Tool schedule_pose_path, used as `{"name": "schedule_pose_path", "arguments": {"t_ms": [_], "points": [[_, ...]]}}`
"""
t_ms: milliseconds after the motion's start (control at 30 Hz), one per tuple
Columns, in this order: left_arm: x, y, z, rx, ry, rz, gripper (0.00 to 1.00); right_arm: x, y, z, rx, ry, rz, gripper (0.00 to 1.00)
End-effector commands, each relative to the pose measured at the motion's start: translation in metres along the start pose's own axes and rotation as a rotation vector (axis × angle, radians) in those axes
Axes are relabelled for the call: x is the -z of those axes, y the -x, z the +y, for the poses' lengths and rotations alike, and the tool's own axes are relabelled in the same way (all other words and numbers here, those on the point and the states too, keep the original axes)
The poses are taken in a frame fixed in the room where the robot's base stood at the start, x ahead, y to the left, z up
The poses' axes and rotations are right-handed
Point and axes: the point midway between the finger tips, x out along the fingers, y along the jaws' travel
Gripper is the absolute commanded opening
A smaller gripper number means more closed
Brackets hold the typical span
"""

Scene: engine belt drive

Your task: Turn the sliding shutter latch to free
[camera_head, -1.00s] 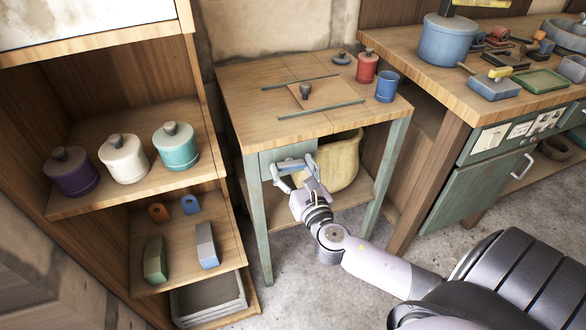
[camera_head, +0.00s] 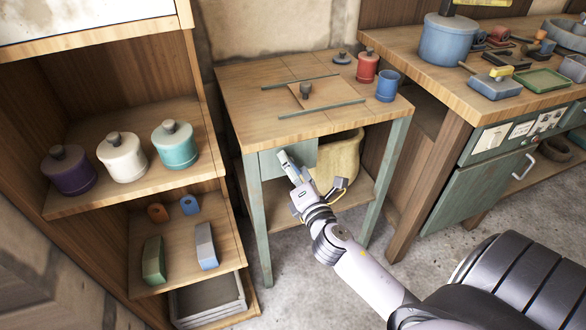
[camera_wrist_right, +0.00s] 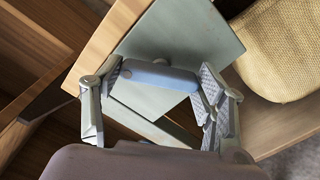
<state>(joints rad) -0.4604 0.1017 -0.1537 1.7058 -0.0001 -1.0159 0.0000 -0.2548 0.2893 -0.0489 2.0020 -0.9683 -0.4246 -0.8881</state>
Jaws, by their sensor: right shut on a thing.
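The latch is a small blue-grey bar (camera_wrist_right: 158,76) on the green front panel (camera_head: 304,156) under the small table's top. In the right wrist view my right gripper (camera_wrist_right: 157,84) is shut on the bar, with one finger at each end. The bar lies tilted relative to the panel's lower edge. In the head view my right gripper (camera_head: 309,176) is in front of the panel and mostly hides the latch. The shutter, a square wooden plate (camera_head: 324,98) with a dark knob, lies on the tabletop between two green rails. My left gripper is out of view.
A red canister (camera_head: 367,67) and a blue cup (camera_head: 387,86) stand at the tabletop's right. A tan basket (camera_head: 342,158) is under the table, right of the panel. A shelf with lidded jars (camera_head: 122,157) stands at the left, a workbench (camera_head: 455,102) at the right.

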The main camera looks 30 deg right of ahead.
Motion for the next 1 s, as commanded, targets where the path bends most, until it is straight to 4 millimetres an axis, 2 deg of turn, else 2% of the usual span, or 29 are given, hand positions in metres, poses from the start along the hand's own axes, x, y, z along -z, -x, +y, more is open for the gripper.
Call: {"name": "schedule_pose_path", "arguments": {"t_ms": [267, 500, 700, 1000], "points": [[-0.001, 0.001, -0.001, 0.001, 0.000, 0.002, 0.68, -0.001, 0.000, -0.001, 0.003, -0.249, -0.003, 0.38], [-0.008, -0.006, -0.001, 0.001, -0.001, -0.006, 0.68, -0.001, 0.000, -0.001, 0.003, -0.411, -0.003, 0.38], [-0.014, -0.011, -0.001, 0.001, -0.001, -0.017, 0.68, -0.001, 0.000, -0.001, 0.004, -0.495, -0.003, 0.38], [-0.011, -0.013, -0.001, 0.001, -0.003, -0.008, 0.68, 0.000, 0.000, -0.002, 0.004, -0.541, -0.002, 0.38]]}}
